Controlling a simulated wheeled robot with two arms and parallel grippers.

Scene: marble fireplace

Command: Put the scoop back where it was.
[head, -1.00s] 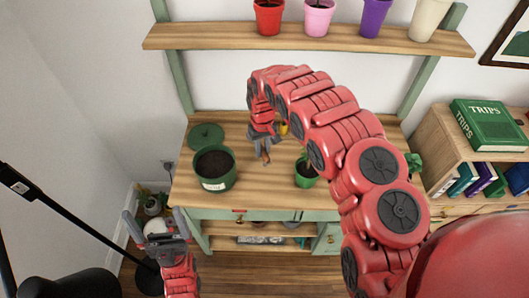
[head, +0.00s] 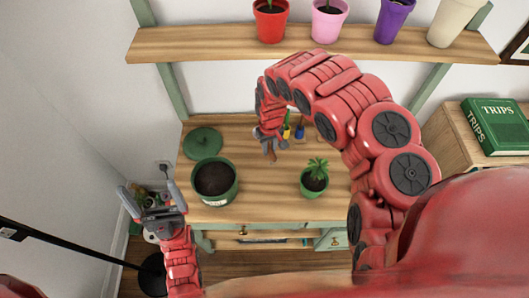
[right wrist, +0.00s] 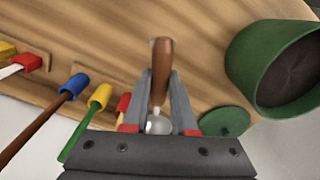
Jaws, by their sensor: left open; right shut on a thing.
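My right gripper (right wrist: 160,82) is shut on the scoop, gripping near its brown wooden handle (right wrist: 162,62); the scoop's shiny metal part (right wrist: 159,125) shows between the fingers in the right wrist view. In the head view the handle (head: 271,152) hangs below my right gripper (head: 265,138), over the back of the wooden bench (head: 255,195). Several tools stand along the bench's back edge; a blue one (right wrist: 75,85) and a yellow one (right wrist: 99,97) are beside the gripper, with a red one partly hidden. My left gripper (head: 152,190) is open and empty, left of the bench.
A large green pot of soil (head: 231,194) stands on the bench's left, with a green lid (head: 202,143) behind it. A small potted plant (head: 314,178) stands to the right. A shelf (head: 225,45) with several pots runs above. The bench's middle is clear.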

